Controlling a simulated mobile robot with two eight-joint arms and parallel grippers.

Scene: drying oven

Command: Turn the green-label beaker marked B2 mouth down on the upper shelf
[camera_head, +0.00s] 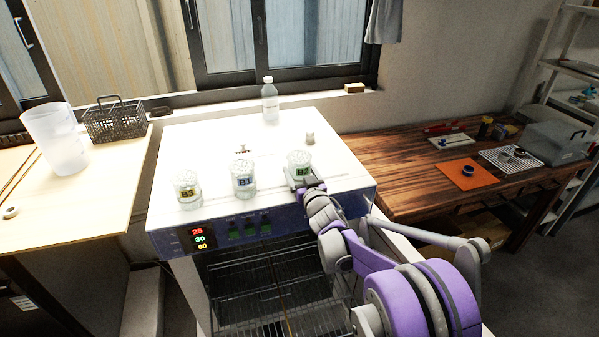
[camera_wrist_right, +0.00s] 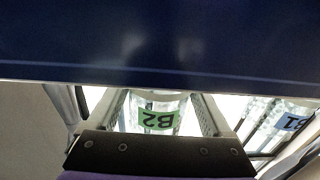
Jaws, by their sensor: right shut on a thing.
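The green-label beaker B2 (camera_head: 298,160) is clear glass and stands on the white top of the drying oven (camera_head: 235,140), near its front edge. My right gripper (camera_head: 305,183) reaches it from the front and is shut on it. In the right wrist view, beaker B2 (camera_wrist_right: 158,114) sits between the two fingers, with its green label upside down in that picture. The upper shelf (camera_head: 265,275) is a wire rack inside the open oven chamber below, partly hidden by my right arm. My left gripper is not in view.
Blue-label beaker B1 (camera_head: 243,181) and yellow-label beaker B3 (camera_head: 187,190) stand left of B2 on the oven top. A bottle (camera_head: 269,100) stands at the back. The oven's blue front panel (camera_wrist_right: 160,45) is close to my right wrist camera.

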